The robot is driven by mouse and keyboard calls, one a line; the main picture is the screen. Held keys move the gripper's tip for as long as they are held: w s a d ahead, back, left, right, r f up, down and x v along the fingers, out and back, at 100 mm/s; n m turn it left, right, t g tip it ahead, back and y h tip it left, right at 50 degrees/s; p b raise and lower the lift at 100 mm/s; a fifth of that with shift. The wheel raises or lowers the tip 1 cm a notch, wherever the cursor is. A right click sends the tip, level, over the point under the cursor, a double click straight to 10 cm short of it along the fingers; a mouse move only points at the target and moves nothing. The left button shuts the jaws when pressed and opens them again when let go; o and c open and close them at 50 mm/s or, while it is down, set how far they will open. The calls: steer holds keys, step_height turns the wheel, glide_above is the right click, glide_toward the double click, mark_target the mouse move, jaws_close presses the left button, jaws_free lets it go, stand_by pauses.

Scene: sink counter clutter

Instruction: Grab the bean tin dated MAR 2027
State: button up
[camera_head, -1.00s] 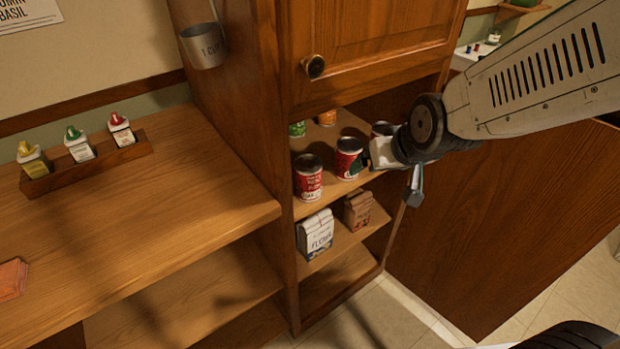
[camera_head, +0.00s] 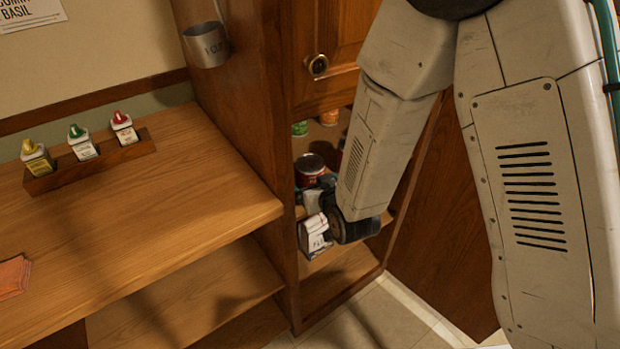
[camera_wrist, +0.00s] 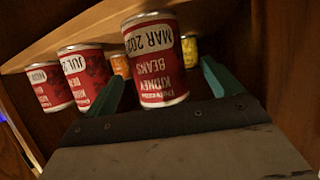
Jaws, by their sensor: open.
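The bean tin marked MAR 202-something (camera_wrist: 158,82) is red with a white date band and "KIDNEY" lettering; the last digit of the year is hard to read. It stands between the two teal fingertips of my gripper (camera_wrist: 164,86) in the wrist view. The jaws are open with space at both sides of it. In the head view my gripper (camera_head: 314,201) is at the cupboard shelf, just below a red tin (camera_head: 311,170), and my arm covers much of the shelf. A red tin marked JUL (camera_wrist: 84,80) stands to the left.
Another red tin (camera_wrist: 48,90) stands at far left, its date unclear. A yellow tin (camera_wrist: 190,50) is behind. Flour bags (camera_head: 314,237) sit on the shelf below. The cupboard side wall (camera_head: 240,110) is close at left. Three bottles stand in a wooden rack (camera_head: 95,163) on the counter.

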steer(key=x, duration=0.4)
steer(key=shift+w+f, duration=0.2)
steer(key=shift+w, duration=0.15)
steer(key=shift+r, duration=0.1)
steer(key=c, duration=1.4)
